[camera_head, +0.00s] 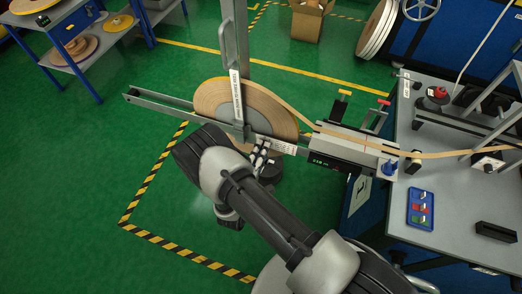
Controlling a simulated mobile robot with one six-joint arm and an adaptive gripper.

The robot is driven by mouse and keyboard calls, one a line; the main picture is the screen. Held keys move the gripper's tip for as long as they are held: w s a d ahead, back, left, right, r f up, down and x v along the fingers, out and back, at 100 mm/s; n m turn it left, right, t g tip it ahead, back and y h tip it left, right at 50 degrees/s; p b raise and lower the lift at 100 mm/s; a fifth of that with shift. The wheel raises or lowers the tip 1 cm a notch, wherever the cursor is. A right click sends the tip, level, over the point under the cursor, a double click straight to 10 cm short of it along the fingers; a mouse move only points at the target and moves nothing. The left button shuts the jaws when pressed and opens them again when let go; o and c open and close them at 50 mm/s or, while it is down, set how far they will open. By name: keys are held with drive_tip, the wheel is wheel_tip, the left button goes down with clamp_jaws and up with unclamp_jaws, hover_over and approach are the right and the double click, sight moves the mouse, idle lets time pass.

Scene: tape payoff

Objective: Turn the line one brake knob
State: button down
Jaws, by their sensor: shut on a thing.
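A large tan tape reel (228,97) hangs upright on a grey post (241,60) with a white label.
Tan tape (300,114) runs from the reel to a grey workbench (455,215) at right. The bench carries a blue knob (389,168), a red button (439,92) and a blue tray (420,208). A blue shelf table (75,45) stands upper left. Striped floor tape (152,183) borders open green floor.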

drive_tip(key=shift+m, duration=0.7)
drive_tip(key=c, duration=1.4)
unclamp_jaws()
drive_tip(key=shift+o, duration=0.2)
drive_tip(key=v, duration=1.2)
